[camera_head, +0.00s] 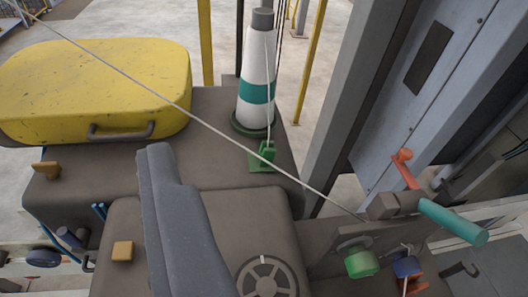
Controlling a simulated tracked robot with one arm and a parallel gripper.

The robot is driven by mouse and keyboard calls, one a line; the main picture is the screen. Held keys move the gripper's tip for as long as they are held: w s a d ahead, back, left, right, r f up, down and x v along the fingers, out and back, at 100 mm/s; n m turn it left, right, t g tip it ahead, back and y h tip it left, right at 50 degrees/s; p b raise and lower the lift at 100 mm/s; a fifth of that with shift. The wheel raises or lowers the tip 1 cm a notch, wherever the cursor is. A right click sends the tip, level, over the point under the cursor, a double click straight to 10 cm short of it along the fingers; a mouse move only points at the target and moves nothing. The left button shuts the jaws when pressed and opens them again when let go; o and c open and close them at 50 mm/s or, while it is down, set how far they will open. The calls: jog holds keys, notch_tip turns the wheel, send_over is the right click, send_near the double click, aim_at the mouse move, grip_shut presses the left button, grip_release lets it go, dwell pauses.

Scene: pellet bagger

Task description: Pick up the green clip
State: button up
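The green clip (263,157) sits on the brown housing (214,120), just in front of the base of a white cone with a green band (256,75). A thin pale cord rises from the clip along the cone. A grey two-part shape that looks like my gripper (167,165) rises from the bottom of the picture. It is left of the clip and nearer to the camera, apart from it in the picture. Its parts appear close together, but I cannot tell whether it is open or shut. I see nothing held.
A yellow case (95,85) lies at the back left. A taut pale cable (190,112) crosses diagonally above the housing. A grey post (352,95) stands right of the cone. A teal-handled lever (452,221) and a green knob (361,262) are at the lower right.

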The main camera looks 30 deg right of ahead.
jog(key=w+d+f+m+g+y+p, duration=0.1)
jog(key=w+d+f+m+g+p, duration=0.2)
jog(key=w, duration=0.4)
jog(key=w+d+f+m+g+p, duration=0.1)
jog(key=w+d+m+p, duration=0.1)
jog(key=w+m+p, duration=0.4)
jog(key=m+g+y+p, duration=0.6)
jog(key=m+y+p, duration=0.15)
jog(key=p, duration=0.45)
send_over(274, 145)
jog(key=w+a, duration=0.2)
jog(key=w, duration=0.2)
notch_tip(274, 145, down, 11)
jog(key=s+d+f+m+y+p, duration=0.1)
jog(key=d+f, duration=0.1)
jog(key=s+d+f+m+g+y+p, duration=0.1)
jog(key=s+d+f+m+y, duration=0.1)
jog(key=f, duration=0.1)
jog(key=s+d+f+m+y+p, duration=0.1)
jog(key=s+d+f, duration=0.1)
jog(key=f, duration=0.1)
jog(key=shift+f+m+y+p, duration=0.15)
jog(key=shift+m+y+p, duration=0.1)
jog(key=shift+p, duration=0.1)
jog(key=shift+a, duration=0.35)
jog(key=shift+p+x, duration=0.5)
jog(key=shift+x, duration=2)
jog(key=shift+s, duration=0.1)
jog(key=shift+c, duration=0.3)
jog(key=c, duration=1)
